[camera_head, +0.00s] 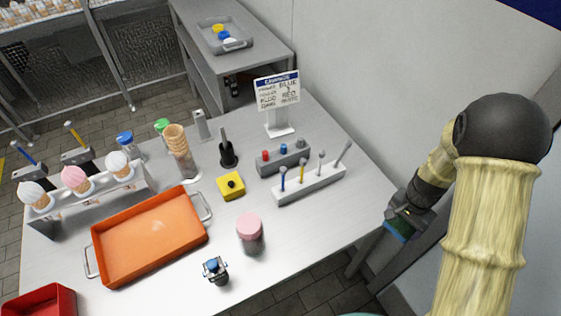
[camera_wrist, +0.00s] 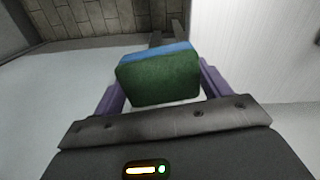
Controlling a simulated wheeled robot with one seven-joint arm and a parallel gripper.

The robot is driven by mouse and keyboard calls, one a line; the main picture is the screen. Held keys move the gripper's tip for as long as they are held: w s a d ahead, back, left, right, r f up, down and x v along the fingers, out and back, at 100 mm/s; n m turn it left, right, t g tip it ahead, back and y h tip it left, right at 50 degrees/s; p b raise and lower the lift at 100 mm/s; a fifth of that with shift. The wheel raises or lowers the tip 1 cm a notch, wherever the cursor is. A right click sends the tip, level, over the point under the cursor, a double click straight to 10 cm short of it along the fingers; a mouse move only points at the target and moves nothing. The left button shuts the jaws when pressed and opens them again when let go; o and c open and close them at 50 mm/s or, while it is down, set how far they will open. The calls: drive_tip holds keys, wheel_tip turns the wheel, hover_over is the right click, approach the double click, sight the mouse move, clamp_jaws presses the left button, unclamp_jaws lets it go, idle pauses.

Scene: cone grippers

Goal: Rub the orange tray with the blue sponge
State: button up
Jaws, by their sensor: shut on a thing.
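The orange tray (camera_head: 150,238) lies on the table's left part in the head view, with a wire handle at each end. It looks empty. My gripper (camera_head: 402,222) is off the table's right edge in the head view. In the wrist view my gripper (camera_wrist: 160,92) is shut on the sponge (camera_wrist: 158,80), which has a green face and a blue layer. In the head view only a small part of the sponge (camera_head: 398,231) shows below the fingers. The sponge is well apart from the tray.
On the table (camera_head: 320,222) stand a pink-lidded jar (camera_head: 250,235), a yellow block (camera_head: 231,186), a tool rack (camera_head: 310,184), a sign (camera_head: 278,95) and a cone stand (camera_head: 90,195). A red tray (camera_head: 38,303) is at lower left. A wall is at right.

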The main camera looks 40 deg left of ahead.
drive_tip(key=w+d+f+n, duration=0.1)
drive_tip(key=d+f, duration=0.3)
drive_tip(key=d, duration=0.3)
drive_tip(key=w+d+f+n, duration=0.1)
drive_tip(key=d+f, duration=0.3)
drive_tip(key=d, duration=0.4)
drive_tip(key=shift+d+n, duration=0.2)
drive_tip(key=shift+n, duration=0.1)
drive_tip(key=shift+d, duration=0.15)
